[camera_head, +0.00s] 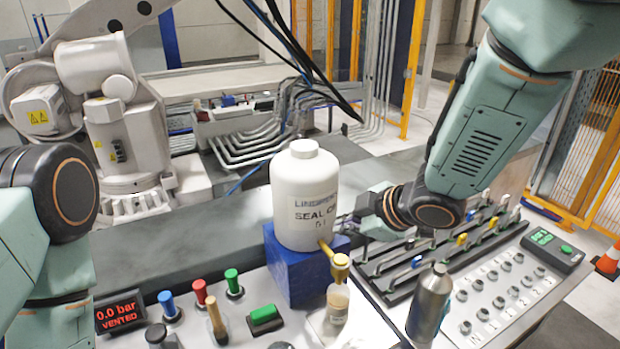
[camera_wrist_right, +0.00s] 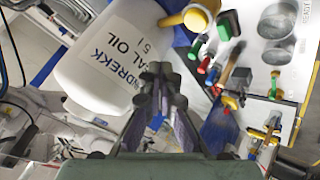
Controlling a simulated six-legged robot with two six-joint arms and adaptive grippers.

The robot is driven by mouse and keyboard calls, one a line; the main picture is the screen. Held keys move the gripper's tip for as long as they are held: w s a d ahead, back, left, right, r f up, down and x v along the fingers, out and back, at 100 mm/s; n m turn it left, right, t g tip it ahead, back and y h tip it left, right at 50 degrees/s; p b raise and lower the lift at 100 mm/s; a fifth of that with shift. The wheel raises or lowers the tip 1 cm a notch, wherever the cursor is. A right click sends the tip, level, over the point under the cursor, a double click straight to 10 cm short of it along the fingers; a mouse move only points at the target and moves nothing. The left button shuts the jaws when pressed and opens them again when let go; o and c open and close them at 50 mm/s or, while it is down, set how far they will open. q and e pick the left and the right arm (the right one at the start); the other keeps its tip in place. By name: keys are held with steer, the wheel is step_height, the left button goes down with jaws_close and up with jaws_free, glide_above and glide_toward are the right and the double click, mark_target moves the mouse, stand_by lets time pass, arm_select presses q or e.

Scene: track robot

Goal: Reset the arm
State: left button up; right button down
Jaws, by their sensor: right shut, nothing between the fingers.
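My right arm comes in from the upper right in the head view. Its gripper (camera_head: 360,214) is beside the right side of a large white oil bottle (camera_head: 305,200), partly hidden by its own wrist. In the right wrist view the gripper's fingers (camera_wrist_right: 158,88) are together with nothing between them. The white bottle (camera_wrist_right: 105,60) lies beyond them there; whether the fingers touch it I cannot tell. My left arm shows at the left edge of the head view, but its gripper is out of view.
The bottle stands on a blue block (camera_head: 300,265), its yellow spout (camera_head: 327,248) above a small bottle (camera_head: 338,302). A metal bottle (camera_head: 428,305) stands front right. Black rails (camera_head: 400,262) lie below my right wrist. Coloured knobs (camera_head: 200,292) and a red display (camera_head: 119,312) are front left.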

steer(key=shift+w+r+m, duration=0.1)
steer(key=shift+m, duration=0.4)
steer(key=shift+s+d+m+t, duration=0.2)
steer(key=shift+m+t, duration=0.1)
steer(key=shift+m, duration=0.3)
steer(key=s+d+f+m+g+h+b, duration=0.15)
steer(key=s+f+m+b, duration=0.3)
steer(key=f, duration=0.55)
steer(key=s+d+f+m+h+b, duration=0.1)
steer(key=s+d+f+m+b, duration=0.3)
steer(key=f, duration=0.5)
steer(key=s+d+f+m+g+h+b, duration=0.1)
steer(key=s+d+f+m+b, duration=0.15)
steer(key=s+f, duration=0.55)
steer(key=s+d+f+m+g+h+b, duration=0.1)
steer(key=s+f+g+b, duration=0.4)
steer(key=s+f+b, duration=0.7)
steer(key=s+d+f+m, duration=0.1)
steer(key=s+f, duration=0.7)
steer(key=f, duration=0.2)
steer(key=shift+d+f+m+g+h, duration=0.3)
steer(key=shift+m+g+h, duration=0.05)
steer(key=shift+m, duration=0.05)
steer(key=shift+w, duration=0.1)
